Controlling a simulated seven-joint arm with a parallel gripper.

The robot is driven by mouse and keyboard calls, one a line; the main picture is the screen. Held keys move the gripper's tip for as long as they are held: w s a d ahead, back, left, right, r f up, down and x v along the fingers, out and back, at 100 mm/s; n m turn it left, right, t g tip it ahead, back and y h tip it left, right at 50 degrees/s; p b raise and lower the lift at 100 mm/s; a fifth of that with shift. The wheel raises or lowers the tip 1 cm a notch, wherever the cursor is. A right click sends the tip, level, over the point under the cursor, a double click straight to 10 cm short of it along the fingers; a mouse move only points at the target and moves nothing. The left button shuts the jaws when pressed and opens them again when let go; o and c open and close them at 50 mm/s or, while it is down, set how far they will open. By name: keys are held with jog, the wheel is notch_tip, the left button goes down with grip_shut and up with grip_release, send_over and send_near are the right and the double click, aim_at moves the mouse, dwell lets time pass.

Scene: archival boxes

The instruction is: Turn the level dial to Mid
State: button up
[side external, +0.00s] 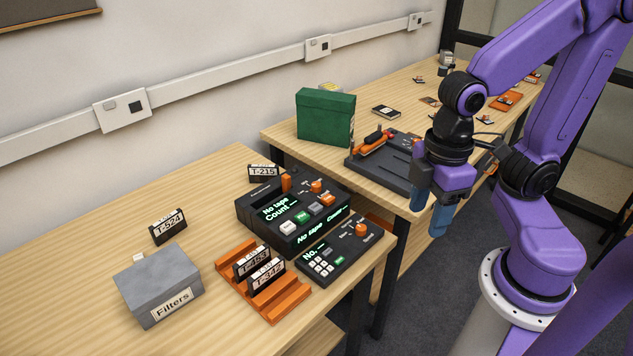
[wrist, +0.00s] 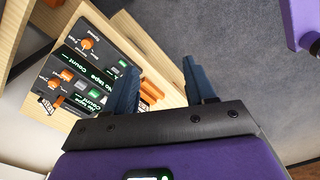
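The black tape machine (side external: 295,210) stands on the near wooden table, with "No tape" and "Count" on its displays. My gripper (side external: 430,203) is open and empty, right of the machine beyond the table's edge. Its spread blue fingers show in the wrist view (wrist: 162,82).
An orange rack (side external: 262,292) holds labelled tapes. A grey Filters box (side external: 158,285) and tape T-524 (side external: 168,226) are to the left; tape T-215 (side external: 263,172) is behind the machine. A green box (side external: 325,117) and dark tray (side external: 385,160) stand on the far table.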

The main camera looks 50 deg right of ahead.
jog(key=w+a+r+m, duration=0.2)
jog(key=w, duration=0.9)
jog(key=m, duration=0.5)
send_over(316, 184)
jog(key=f, duration=0.2)
notch_tip(316, 184, down, 17)
jog(key=shift+f, duration=0.15)
jog(key=shift+m, duration=0.3)
grip_shut()
